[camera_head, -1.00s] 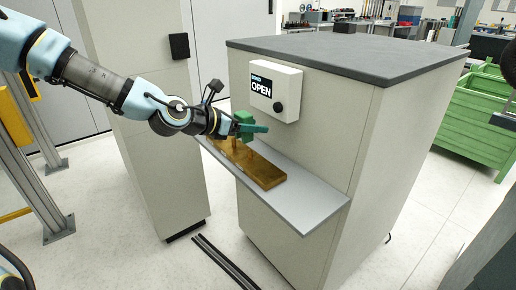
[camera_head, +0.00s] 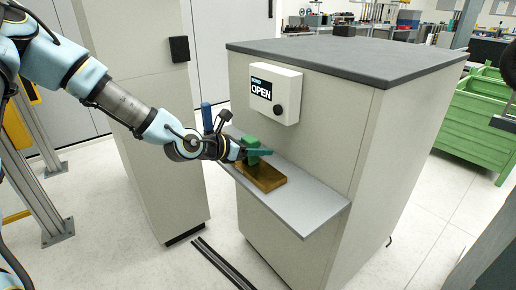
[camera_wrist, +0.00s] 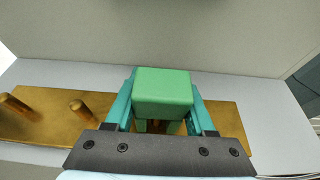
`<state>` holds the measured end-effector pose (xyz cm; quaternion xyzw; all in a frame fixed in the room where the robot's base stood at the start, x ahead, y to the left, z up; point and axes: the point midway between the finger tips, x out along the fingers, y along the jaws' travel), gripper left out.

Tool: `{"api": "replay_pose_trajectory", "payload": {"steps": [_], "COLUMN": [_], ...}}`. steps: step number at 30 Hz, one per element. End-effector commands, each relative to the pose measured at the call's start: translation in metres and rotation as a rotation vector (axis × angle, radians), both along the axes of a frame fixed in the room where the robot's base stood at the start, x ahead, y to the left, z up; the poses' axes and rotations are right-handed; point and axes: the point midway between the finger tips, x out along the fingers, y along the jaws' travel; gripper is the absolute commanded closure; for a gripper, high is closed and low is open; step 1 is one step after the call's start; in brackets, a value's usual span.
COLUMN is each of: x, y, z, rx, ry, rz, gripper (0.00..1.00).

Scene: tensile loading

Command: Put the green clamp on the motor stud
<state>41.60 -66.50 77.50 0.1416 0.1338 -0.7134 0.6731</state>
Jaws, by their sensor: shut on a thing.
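My gripper (camera_wrist: 162,118) has teal fingers shut on the green clamp (camera_wrist: 163,88), one finger on each side. In the head view the clamp (camera_head: 251,147) is at the brown peg rack (camera_head: 262,179), which lies on the grey shelf. In the wrist view the clamp is over the right part of the rack (camera_wrist: 225,112). Two bare upright pegs, a left peg (camera_wrist: 14,104) and a right peg (camera_wrist: 80,110), stand to its left. The clamp's lower part is partly hidden, so I cannot tell whether it touches the rack or a peg. I cannot make out the motor stud.
The shelf (camera_head: 307,210) sticks out from a beige cabinet (camera_head: 300,160). A white box (camera_head: 276,92) reading "OPEN", with a dark knob, is on the cabinet above it. A blue object (camera_head: 206,115) stands behind my wrist. Green crates (camera_head: 468,130) stand at the right.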

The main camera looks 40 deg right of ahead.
Motion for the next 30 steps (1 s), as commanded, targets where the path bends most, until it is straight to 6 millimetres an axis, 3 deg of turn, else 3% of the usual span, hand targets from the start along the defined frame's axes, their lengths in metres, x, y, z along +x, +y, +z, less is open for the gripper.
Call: {"api": "replay_pose_trajectory", "payload": {"steps": [2, 3, 10, 20, 30], "x": [0.0, 0.0, 0.0, 0.0, 0.005], "y": [0.0, 0.0, 0.0, 0.0, 0.051], "z": [-0.002, -0.002, -0.002, 0.001, 0.022], "rx": [0.0, 0.0, 0.0, 0.0, 0.0], "ry": [0.002, 0.001, 0.0, -0.001, 0.001], "rz": [0.001, 0.0, 0.0, 0.0, 0.005], "gripper": [1.0, 0.41, 0.15, 0.15, 0.15]}}
